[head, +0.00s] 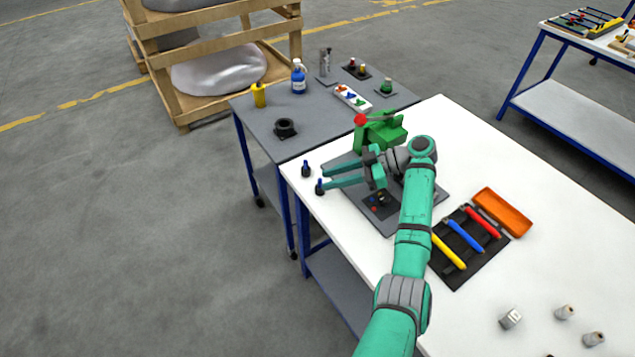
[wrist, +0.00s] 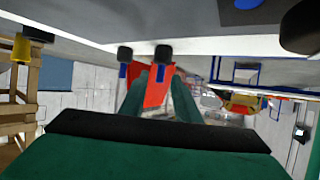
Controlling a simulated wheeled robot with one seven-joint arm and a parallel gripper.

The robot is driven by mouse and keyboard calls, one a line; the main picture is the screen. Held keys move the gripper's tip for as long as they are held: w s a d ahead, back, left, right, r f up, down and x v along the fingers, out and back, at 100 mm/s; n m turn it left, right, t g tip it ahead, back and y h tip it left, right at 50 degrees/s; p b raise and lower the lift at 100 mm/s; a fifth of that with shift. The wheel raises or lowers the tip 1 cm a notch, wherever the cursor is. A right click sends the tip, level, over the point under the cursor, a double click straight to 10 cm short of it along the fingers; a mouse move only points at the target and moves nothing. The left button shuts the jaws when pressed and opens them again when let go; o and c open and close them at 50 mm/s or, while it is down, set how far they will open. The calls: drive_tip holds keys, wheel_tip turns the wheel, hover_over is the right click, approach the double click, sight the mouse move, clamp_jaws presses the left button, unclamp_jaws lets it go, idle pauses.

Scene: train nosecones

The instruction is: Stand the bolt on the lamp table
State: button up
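Two small blue-and-black pieces that look like bolts stand upright near the white table's left corner: one farther back (head: 306,169) and one nearer (head: 319,187). I cannot tell which one the task means. Both also show upside down in the wrist view, the left one (wrist: 124,56) and the right one (wrist: 163,54). My gripper (head: 325,179) is open and roughly level, its two green fingers pointing left toward them. The lower fingertip is close to the nearer piece; contact is unclear. Nothing is visibly held. No table is clearly identifiable as the lamp table.
The white table (head: 475,140) holds a green machine (head: 383,132), an orange tray (head: 502,212) and a black tool mat (head: 466,267). A grey table (head: 262,125) beyond carries a black ring (head: 285,128), a yellow container (head: 259,95) and a blue bottle (head: 298,78). Its front area has free room.

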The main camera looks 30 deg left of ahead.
drive_tip(key=shift+v, duration=2.05)
